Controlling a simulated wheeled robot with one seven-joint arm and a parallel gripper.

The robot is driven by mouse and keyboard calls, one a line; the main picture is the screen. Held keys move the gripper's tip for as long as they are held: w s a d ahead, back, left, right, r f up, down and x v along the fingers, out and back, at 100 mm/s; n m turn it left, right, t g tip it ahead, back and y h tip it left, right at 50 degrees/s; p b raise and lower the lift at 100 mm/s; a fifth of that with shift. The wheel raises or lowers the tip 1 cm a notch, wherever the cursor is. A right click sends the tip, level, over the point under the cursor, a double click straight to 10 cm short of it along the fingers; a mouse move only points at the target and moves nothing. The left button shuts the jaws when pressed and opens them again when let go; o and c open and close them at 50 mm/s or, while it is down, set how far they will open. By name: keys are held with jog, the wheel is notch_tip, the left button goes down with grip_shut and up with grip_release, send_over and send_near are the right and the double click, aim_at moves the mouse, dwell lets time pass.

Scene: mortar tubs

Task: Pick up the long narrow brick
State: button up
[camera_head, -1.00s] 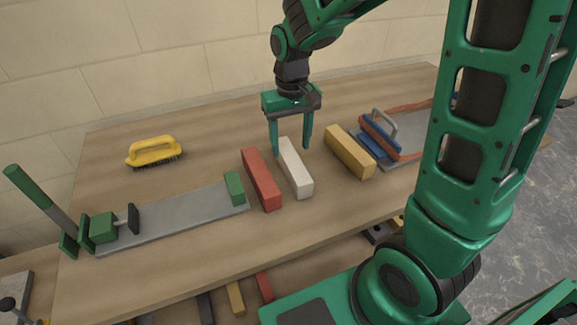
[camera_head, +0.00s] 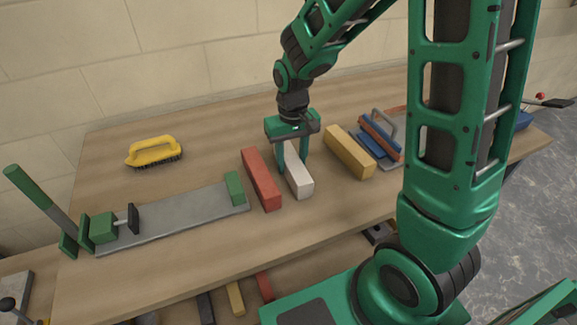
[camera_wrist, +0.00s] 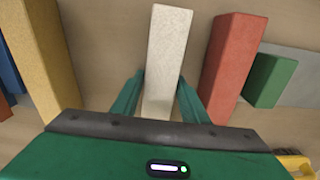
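The white brick (camera_head: 298,179) is long and narrow and lies on the workbench between a red brick (camera_head: 261,180) and a yellow brick (camera_head: 349,153). My gripper (camera_head: 293,168) is lowered over the far part of the white brick, pointing down. In the wrist view, the white brick (camera_wrist: 165,60) runs between my two green fingers (camera_wrist: 160,90), one on each side. The fingers look open, with slim gaps to its sides; contact at the tips is hidden. The red brick (camera_wrist: 233,60) and yellow brick (camera_wrist: 45,55) stand outside the fingers.
A grey clamp plate (camera_head: 175,220) with a green block (camera_head: 235,188) lies left of the red brick. A yellow brush (camera_head: 153,151) is at the back left. A blue-handled trowel or float (camera_head: 380,135) is right of the yellow brick. The bench (camera_head: 210,150) is bare behind the plate.

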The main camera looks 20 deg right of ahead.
grip_shut()
jog(key=shift+r, duration=0.1)
